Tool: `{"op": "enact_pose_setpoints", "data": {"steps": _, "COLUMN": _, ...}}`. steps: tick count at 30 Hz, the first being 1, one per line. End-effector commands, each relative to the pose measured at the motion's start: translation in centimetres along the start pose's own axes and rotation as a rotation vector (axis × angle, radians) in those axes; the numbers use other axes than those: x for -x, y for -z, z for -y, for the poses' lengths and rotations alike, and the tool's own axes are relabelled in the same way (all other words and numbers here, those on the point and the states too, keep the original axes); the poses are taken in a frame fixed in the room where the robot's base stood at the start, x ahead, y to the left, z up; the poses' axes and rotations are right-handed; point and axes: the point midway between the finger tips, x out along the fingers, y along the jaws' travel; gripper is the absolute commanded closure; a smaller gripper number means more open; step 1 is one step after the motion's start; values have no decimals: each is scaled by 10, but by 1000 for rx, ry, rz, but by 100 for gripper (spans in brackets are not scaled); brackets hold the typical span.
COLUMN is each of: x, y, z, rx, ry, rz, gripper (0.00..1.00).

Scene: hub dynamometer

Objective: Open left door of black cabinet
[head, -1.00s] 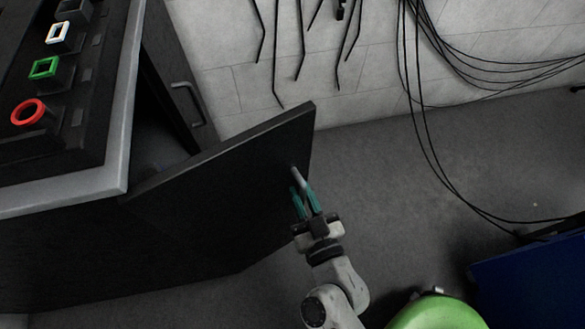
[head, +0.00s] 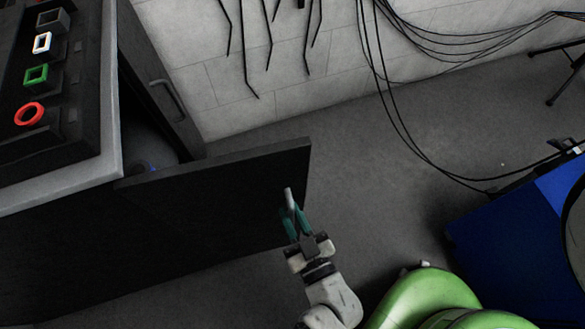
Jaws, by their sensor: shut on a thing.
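The left door (head: 220,210) of the black cabinet (head: 50,245) stands swung out, well away from the cabinet body. A light grey bar handle (head: 289,198) sits near the door's free edge. My gripper (head: 294,217) has teal fingers and is shut on that handle. The cabinet's dark inside shows behind the door, with a rounded grey and blue thing (head: 147,155) partly visible. The other door (head: 160,90), with its own grey handle (head: 168,98), appears closed.
The grey cabinet top (head: 100,165) holds a panel with red, green and white framed buttons. Black cables (head: 400,130) hang from the wall to the floor. A blue object (head: 510,225) stands at the right.

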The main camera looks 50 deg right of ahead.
Motion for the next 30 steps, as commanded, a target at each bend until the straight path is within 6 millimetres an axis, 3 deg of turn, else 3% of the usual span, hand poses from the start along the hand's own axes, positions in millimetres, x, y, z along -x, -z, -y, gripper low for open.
{"op": "enact_pose_setpoints", "data": {"steps": 9, "x": 1, "y": -2, "z": 2, "rx": -2, "ry": 6, "rz": 6, "gripper": 100}}
{"op": "enact_pose_setpoints", "data": {"steps": 10, "x": 1, "y": -2, "z": 3, "rx": -2, "ry": 6, "rz": 6, "gripper": 79}}
{"op": "enact_pose_setpoints", "data": {"steps": 15, "x": 1, "y": -1, "z": 2, "rx": -1, "ry": 5, "rz": 4, "gripper": 64}}
{"op": "enact_pose_setpoints", "data": {"steps": 23, "x": 3, "y": -1, "z": 1, "rx": -1, "ry": 3, "rz": 3, "gripper": 64}}
{"op": "enact_pose_setpoints", "data": {"steps": 30, "x": 35, "y": -2, "z": 2, "rx": 0, "ry": 6, "rz": 7, "gripper": 64}}
